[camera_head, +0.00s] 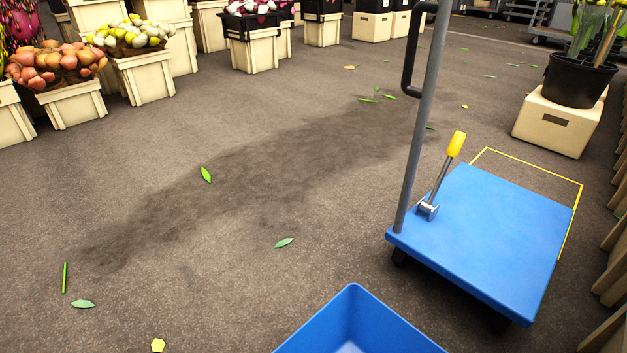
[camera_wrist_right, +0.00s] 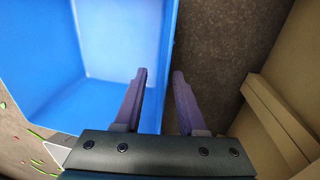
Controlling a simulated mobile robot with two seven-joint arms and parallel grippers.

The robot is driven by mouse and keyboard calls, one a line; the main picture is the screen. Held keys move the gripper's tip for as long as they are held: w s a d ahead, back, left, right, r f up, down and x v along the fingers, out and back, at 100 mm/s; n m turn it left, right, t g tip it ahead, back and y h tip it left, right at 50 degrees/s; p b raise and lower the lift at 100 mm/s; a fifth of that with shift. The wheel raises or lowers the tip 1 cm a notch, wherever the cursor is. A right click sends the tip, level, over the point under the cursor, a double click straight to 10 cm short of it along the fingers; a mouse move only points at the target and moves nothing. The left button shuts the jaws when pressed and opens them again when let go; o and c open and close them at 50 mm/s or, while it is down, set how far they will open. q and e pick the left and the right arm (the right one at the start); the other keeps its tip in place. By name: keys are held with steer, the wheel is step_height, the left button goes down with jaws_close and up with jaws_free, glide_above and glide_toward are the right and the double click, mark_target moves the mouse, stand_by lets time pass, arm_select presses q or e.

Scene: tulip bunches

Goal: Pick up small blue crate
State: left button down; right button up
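The small blue crate (camera_head: 352,310) shows at the bottom edge of the head view, cut off by the frame. Its far corner and part of its inside are visible, and the part seen looks empty. In the right wrist view the crate (camera_wrist_right: 45,60) fills the left side. My right gripper (camera_wrist_right: 159,73) is open there, with one finger over the crate's inside and the other outside. The crate's side wall runs between the two fingers. I cannot tell whether either finger touches it. My left gripper is not in view.
A blue platform cart (camera_head: 490,240) with a grey upright handle stands right of the crate. A tan box-like surface (camera_wrist_right: 250,115) is close right of my right gripper. Flower crates (camera_head: 75,105) line the back left. The middle floor is clear except for scattered leaves.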

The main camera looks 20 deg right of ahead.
step_height(320, 180, down, 4)
steer(key=b, duration=0.3)
steer(key=shift+w+f, duration=0.1)
steer(key=shift+w, duration=0.05)
jaws_close()
stand_by(1.1)
